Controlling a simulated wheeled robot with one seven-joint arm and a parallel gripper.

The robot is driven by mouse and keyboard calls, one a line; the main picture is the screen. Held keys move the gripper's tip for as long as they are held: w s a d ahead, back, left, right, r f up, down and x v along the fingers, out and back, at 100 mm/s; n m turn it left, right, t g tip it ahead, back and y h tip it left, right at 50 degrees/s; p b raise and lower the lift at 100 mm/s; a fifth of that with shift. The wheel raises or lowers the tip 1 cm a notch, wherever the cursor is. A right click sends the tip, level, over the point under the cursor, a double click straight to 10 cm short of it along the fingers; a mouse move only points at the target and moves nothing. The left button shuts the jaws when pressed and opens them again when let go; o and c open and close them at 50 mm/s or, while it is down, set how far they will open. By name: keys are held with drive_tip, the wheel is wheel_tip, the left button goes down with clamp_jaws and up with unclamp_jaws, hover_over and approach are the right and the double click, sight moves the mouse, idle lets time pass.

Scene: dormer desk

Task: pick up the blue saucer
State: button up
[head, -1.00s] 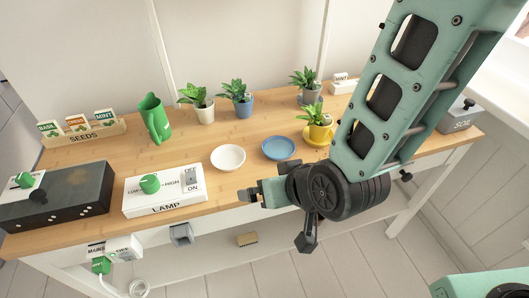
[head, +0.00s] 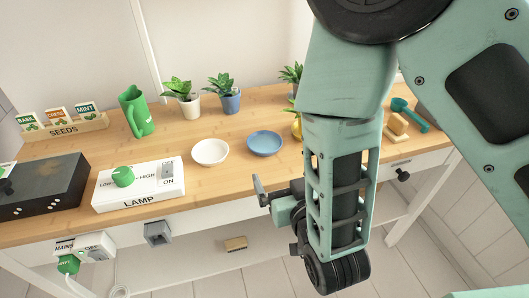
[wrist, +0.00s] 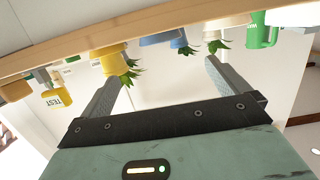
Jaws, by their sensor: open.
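The blue saucer (head: 264,143) lies flat and empty on the wooden desk in the head view, just right of a white bowl-like dish (head: 210,152). My gripper (head: 264,192) is in front of the desk's front edge, below the saucer in the picture and apart from it. The gripper also shows in the wrist view (wrist: 165,72), where its two fingers are spread wide with nothing between them. I cannot make out the saucer for sure in the wrist view.
Potted plants (head: 183,102) and a green jug (head: 135,112) stand behind. The lamp box (head: 140,187) is at left. A yellow pot (wrist: 106,58) shows in the wrist view. My arm hides part of the desk's right side. Bare wood lies in front of the saucer.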

drive_tip(key=shift+w+a+f+b, duration=0.1)
drive_tip(key=shift+w+f+b, duration=0.25)
drive_tip(key=shift+b, duration=1.05)
drive_tip(key=shift+w+a+f+b, duration=0.1)
drive_tip(key=shift+w+b, duration=0.3)
drive_tip(key=shift+b, duration=0.95)
approach(268, 150)
drive_tip(key=w, duration=0.2)
drive_tip(key=w+a+r, duration=0.1)
drive_tip(key=shift+w, duration=0.2)
drive_tip(key=shift+x, duration=3.25)
drive_tip(key=shift+f, duration=0.15)
drive_tip(key=c, duration=0.9)
